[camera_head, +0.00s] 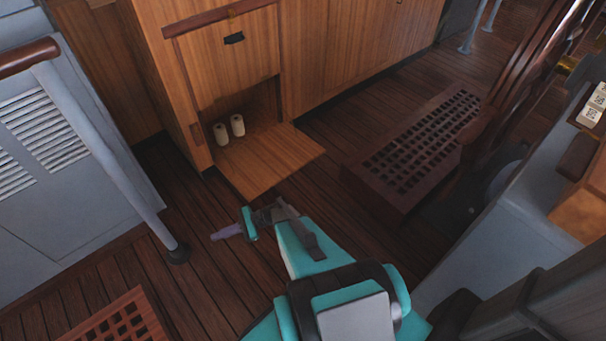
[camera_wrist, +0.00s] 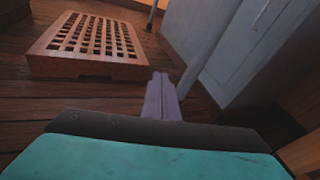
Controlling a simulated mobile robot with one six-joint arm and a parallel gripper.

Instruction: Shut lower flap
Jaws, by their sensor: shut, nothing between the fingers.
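The lower flap (camera_head: 272,158) is a wooden panel hinged at the bottom of the cabinet. It lies folded down and open, just above the floor. The compartment behind it is open and holds two pale rolls (camera_head: 229,130). My gripper (camera_head: 214,237) is shut and empty, low over the floor, in front of and left of the flap, and points left. In the wrist view my gripper (camera_wrist: 160,82) shows as closed fingers. The flap is not clearly seen there; a wooden strip at the lower right edge may be part of it.
The upper flap (camera_head: 228,60) above is closed. A grey pole (camera_head: 110,160) stands at the left by a louvred grey cabinet (camera_head: 50,150). A wooden grating (camera_head: 115,325) lies at lower left, also in the wrist view (camera_wrist: 90,38). A raised grating step (camera_head: 415,145) is at right.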

